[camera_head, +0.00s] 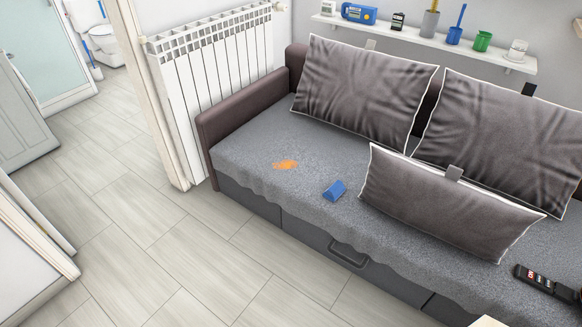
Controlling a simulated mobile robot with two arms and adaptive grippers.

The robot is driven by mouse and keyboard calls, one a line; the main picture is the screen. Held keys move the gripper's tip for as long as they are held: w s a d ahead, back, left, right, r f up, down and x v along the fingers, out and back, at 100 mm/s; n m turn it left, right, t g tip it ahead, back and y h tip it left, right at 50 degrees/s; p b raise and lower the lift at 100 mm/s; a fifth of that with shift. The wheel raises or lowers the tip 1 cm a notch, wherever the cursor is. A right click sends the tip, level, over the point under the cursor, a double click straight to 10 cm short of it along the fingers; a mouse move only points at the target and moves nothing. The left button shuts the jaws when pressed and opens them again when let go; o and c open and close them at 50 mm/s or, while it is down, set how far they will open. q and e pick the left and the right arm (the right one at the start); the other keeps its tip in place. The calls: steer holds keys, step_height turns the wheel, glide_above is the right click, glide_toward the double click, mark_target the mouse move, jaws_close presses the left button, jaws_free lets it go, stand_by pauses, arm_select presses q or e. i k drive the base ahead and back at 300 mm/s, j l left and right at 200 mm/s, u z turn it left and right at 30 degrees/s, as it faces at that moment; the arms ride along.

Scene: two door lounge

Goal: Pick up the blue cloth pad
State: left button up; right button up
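The blue cloth pad (334,190) is a small folded or wedge-shaped blue piece. It lies on the grey sofa seat (255,152), near the front edge and left of the front cushion. An orange stain or patch (286,165) is on the seat to its upper left, apart from it. Nothing lies on top of the pad. Neither of my grippers shows in the head view.
Grey cushions (366,88) lean on the sofa, one (440,203) lying close right of the pad. A remote (545,283) lies at the right. A white radiator (215,75) and wall shelf (420,40) stand behind. The tiled floor (190,250) before the sofa is clear.

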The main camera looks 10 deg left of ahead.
mark_target(336, 189)
steer(key=i+j+z, duration=0.2)
steer(key=i, duration=0.25)
steer(key=i+j+z, duration=0.2)
steer(key=i, duration=0.2)
